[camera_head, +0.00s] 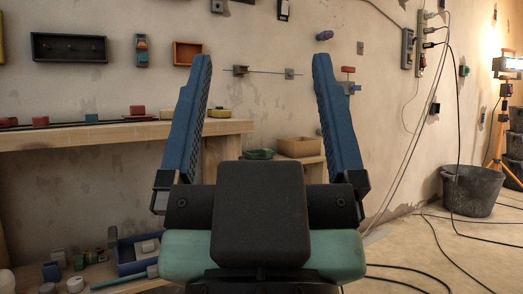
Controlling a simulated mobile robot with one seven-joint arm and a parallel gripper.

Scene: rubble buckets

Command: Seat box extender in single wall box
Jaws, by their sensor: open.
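My gripper (262,60) is open and empty in the head view, its two blue fingers pointing up and spread wide. Several boxes are on the wall behind it. A small orange-brown box (187,54) sits just left of the left finger. A wide dark box (69,47) is further left, with a small grey and orange fitting (142,50) between the two. I cannot tell for sure which is the single wall box. The box extender cannot be picked out; small red pieces (138,110) and a green piece (91,118) lie on the wooden shelf.
The wooden shelf (110,135) runs along the wall at left. Below it are a blue tray (135,255) and small items. A tan box (299,146) stands on a low bench. Black buckets (471,190), hanging cables and a work lamp (507,64) are at right; cables cross the floor.

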